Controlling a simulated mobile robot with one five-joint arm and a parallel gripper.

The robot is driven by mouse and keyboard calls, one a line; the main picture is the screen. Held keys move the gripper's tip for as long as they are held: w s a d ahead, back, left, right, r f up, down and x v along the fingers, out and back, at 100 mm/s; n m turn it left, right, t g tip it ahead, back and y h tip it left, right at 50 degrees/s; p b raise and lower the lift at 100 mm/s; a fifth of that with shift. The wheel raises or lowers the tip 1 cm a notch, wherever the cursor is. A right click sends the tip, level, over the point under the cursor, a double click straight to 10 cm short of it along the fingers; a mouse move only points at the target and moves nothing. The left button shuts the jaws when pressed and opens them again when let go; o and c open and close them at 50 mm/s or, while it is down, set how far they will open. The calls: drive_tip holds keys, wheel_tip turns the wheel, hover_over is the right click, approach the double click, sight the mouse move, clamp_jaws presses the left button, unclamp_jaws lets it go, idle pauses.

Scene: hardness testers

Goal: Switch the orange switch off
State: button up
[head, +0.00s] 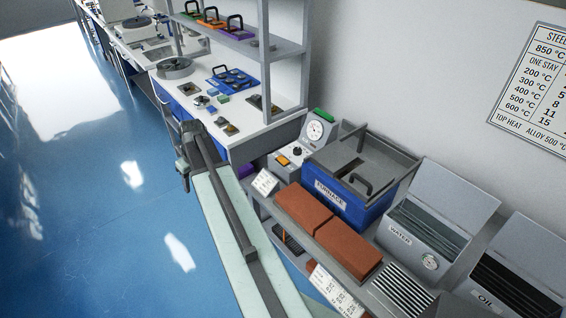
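The orange switch (283,160) is a small bright piece at the lower front of a grey control box (294,164) beside the furnace. A dark knob (297,151) sits just behind it, and a round white gauge (316,130) stands above. A green piece (322,115) tops the gauge housing. The switch is too small to tell its position. My arm reaches up from the bottom, left of the switch. My gripper (184,172) seems to be at its far end, over the blue floor, clearly apart from the switch. Its fingers cannot be made out.
A blue furnace (348,203) with a grey lid stands right of the box. Reddish-brown blocks (320,228), a white card (264,182), a water tank (420,230) and an oil tank (505,290) are nearby. A workbench (240,128) with shelves lies behind. The floor at left is clear.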

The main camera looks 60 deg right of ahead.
drive_tip(key=s+d+f+m+t+b, duration=0.1)
drive_tip(key=s+d, duration=0.2)
drive_tip(key=d, duration=0.8)
drive_tip(key=s+d+f+b, duration=0.1)
drive_tip(key=s+d, duration=0.2)
drive_tip(key=d, duration=0.7)
drive_tip(key=m+t+h, duration=0.1)
drive_tip(key=h, duration=0.1)
approach(283, 160)
drive_tip(key=b+x, duration=0.7)
drive_tip(key=b, duration=0.1)
drive_tip(key=shift+w+d+f, duration=0.1)
drive_tip(key=shift+w+f, duration=0.05)
drive_tip(key=shift+f, duration=0.15)
drive_tip(key=shift+r, duration=0.15)
